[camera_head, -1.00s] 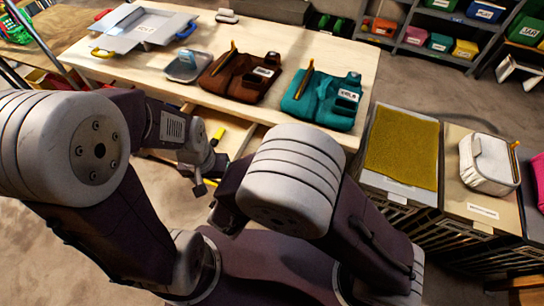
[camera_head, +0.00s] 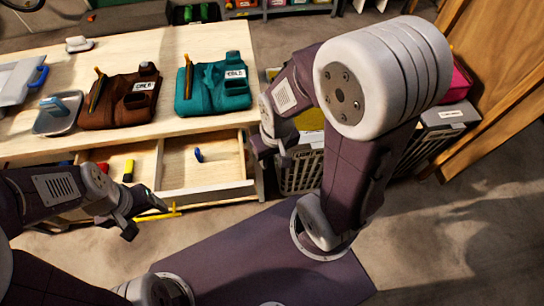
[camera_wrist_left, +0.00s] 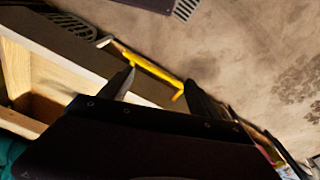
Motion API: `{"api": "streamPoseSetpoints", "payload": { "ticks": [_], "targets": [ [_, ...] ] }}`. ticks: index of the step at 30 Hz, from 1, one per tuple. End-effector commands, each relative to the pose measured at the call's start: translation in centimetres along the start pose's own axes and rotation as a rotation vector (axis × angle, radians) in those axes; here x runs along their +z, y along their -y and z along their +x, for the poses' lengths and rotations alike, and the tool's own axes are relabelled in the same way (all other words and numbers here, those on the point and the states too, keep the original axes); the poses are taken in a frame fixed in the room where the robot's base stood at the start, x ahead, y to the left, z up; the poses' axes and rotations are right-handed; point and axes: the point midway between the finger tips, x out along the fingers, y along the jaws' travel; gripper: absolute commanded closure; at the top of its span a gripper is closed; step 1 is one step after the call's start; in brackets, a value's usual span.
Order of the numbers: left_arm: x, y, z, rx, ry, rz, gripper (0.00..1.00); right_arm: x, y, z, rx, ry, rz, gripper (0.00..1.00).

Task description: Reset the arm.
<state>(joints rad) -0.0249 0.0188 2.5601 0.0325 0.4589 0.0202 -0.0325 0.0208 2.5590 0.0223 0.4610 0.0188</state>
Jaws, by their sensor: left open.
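My left gripper (camera_head: 143,207) is in front of the open drawer in the head view. In the left wrist view its two dark fingers (camera_wrist_left: 160,88) stand apart with nothing held between them. A yellow handle bar (camera_wrist_left: 150,68) lies beyond the fingers in that view. My right arm rises at the right of the head view and bends down. Its gripper (camera_head: 268,148) is beside the drawer's right end, small and dark, and its finger gap cannot be made out.
The open drawer (camera_head: 205,190) has compartments holding a few small items. Its yellow handle (camera_head: 170,213) is near my left gripper. Brown (camera_head: 120,98) and teal (camera_head: 213,88) tool pouches and a grey tray (camera_head: 57,115) are on the wooden table (camera_head: 150,45). Crates stand behind my right arm.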

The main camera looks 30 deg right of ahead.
Motion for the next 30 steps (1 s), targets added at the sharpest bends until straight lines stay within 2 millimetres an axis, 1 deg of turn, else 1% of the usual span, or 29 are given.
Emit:
{"api": "streamPoseSetpoints", "payload": {
  "ticks": [2, 7, 9, 11, 14, 15, 18, 20, 23, 30],
  "targets": [
    [0.0, 0.0, 0.0, 0.0, 0.0, 0.0, 0.28, -0.1, -0.1, -0.1, -0.005, -0.008, 0.029, 0.64],
    [0.0, 0.0, 0.0, 0.0, 0.0, 0.0, 0.28, -0.1, -0.1, -0.1, -0.005, -0.006, 0.023, 0.64],
    [-0.1, 0.0, -0.5, 0.0, 0.0, 0.0, 0.28, -0.1, -0.1, -0.6, -0.004, -0.005, 0.022, 0.64],
    [-0.2, 0.0, -1.7, 0.0, 0.0, 0.0, 0.28, -0.2, -0.1, -1.8, -0.004, -0.005, 0.021, 0.64],
    [-0.5, -0.1, -5.1, 0.0, 0.0, 0.0, 0.28, -0.6, 0.0, -5.2, -0.004, -0.004, 0.02, 0.64],
    [-0.7, -0.1, -6.6, 0.0, 0.0, 0.0, 0.28, -0.7, 0.0, -6.6, -0.004, -0.004, 0.02, 0.64],
    [-1.0, -0.2, -9.3, 0.0, -0.001, 0.0, 0.28, -1.0, 0.1, -9.3, -0.004, -0.004, 0.019, 0.64],
    [-1.0, -0.2, -9.4, 0.0, -0.001, 0.0, 0.28, -1.0, 0.1, -9.4, -0.004, -0.004, 0.019, 0.64],
    [-0.9, -0.2, -8.6, 0.0, 0.0, 0.0, 0.28, -0.9, 0.1, -8.6, -0.004, -0.003, 0.019, 0.64],
    [-0.9, -0.2, -8.5, 0.0, 0.0, 0.0, 0.28, -0.9, 0.1, -8.5, -0.004, -0.003, 0.018, 0.64]
  ]
}}
